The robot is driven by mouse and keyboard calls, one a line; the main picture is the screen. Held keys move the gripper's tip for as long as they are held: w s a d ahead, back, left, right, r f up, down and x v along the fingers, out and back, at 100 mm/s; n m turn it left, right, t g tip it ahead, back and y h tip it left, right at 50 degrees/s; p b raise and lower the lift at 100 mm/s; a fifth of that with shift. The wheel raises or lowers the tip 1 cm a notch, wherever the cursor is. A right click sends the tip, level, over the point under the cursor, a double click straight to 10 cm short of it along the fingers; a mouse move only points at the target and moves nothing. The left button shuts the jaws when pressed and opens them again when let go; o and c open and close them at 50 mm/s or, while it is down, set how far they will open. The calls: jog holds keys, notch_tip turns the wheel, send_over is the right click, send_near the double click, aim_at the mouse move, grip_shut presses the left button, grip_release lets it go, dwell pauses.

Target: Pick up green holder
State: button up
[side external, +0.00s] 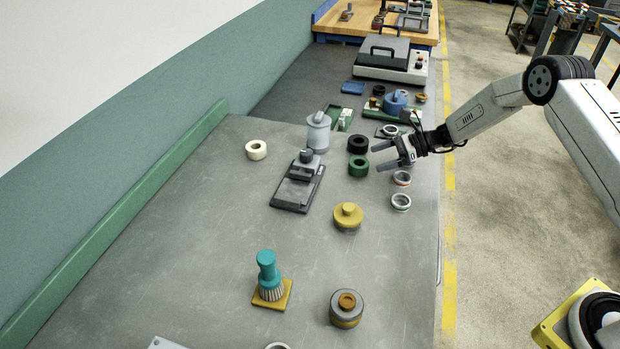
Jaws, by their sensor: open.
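A small green ring-shaped piece (358,168), which looks like the green holder, lies on the grey table near its right side, just in front of a black ring (358,144). My gripper (380,158) comes in from the right, with its two fingers pointing left toward the green and black rings. The fingers are open with nothing between them. The fingertips are close to the right of the green piece; I cannot tell their height above the table or whether they touch it.
White-grey rings (401,178) lie just below my gripper. A yellow knobbed disc (347,216), a dark stand (298,184) and a grey cylinder (318,132) stand nearby. A cream ring (256,149) is farther left. The table's left part is clear.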

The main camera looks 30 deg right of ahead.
aim_at(365, 162)
jog(key=shift+x, duration=2.55)
jog(key=shift+f, duration=0.15)
jog(key=c, duration=1.1)
jog(key=shift+r, duration=0.2)
jog(key=shift+r, duration=0.8)
jog(key=s+r, duration=0.3)
jog(key=s, duration=0.1)
jog(key=s+r, duration=0.4)
jog(key=s, duration=0.1)
jog(key=s+r, duration=0.4)
jog(key=s, duration=0.1)
jog(key=shift+d, duration=0.15)
